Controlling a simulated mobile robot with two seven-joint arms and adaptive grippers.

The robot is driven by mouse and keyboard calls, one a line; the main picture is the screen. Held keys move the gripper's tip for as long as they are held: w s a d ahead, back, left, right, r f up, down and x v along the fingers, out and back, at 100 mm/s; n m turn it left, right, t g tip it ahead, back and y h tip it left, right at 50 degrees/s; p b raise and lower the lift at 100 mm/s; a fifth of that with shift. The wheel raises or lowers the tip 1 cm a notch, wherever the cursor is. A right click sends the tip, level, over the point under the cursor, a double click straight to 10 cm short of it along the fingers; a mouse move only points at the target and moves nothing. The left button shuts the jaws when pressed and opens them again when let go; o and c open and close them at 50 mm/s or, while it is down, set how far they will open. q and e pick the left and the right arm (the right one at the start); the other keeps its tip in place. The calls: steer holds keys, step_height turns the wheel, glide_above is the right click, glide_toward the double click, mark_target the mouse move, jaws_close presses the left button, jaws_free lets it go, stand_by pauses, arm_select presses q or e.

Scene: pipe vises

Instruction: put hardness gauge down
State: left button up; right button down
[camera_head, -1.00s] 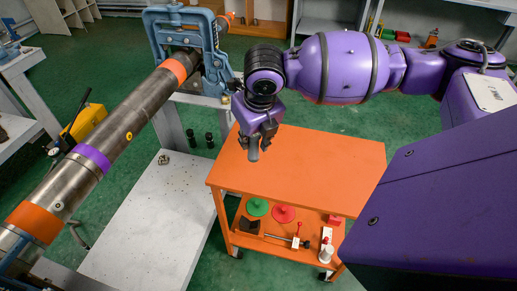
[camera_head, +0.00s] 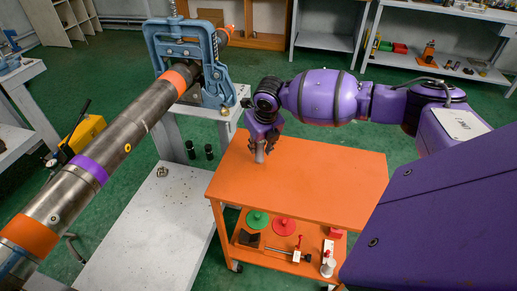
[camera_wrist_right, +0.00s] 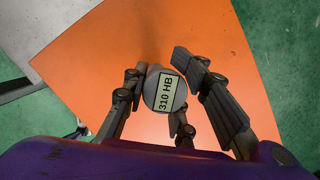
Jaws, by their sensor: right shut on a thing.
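My right gripper (camera_head: 262,141) is shut on the hardness gauge (camera_head: 259,155), a small grey cylinder that hangs below the fingers in the head view. In the right wrist view the gauge (camera_wrist_right: 165,91) sits between the dark fingers of the gripper (camera_wrist_right: 163,96), its round end showing a label that reads "310 HB". The orange cart top (camera_head: 320,180) lies beneath it, and the gauge is over the left part of that top. I cannot tell whether the gauge touches the surface. My left gripper is not in view.
The cart's lower shelf holds a green disc (camera_head: 257,219), a red disc (camera_head: 284,227) and several small tools. A long steel pipe (camera_head: 110,150) in a blue vise (camera_head: 190,55) stands at the left. The orange top is otherwise clear.

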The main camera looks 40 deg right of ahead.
steer(key=shift+f, duration=0.85)
steer(key=c, duration=1.4)
jaws_free()
steer(key=shift+f, duration=0.15)
steer(key=v, duration=1.2)
steer(key=shift+p, duration=0.4)
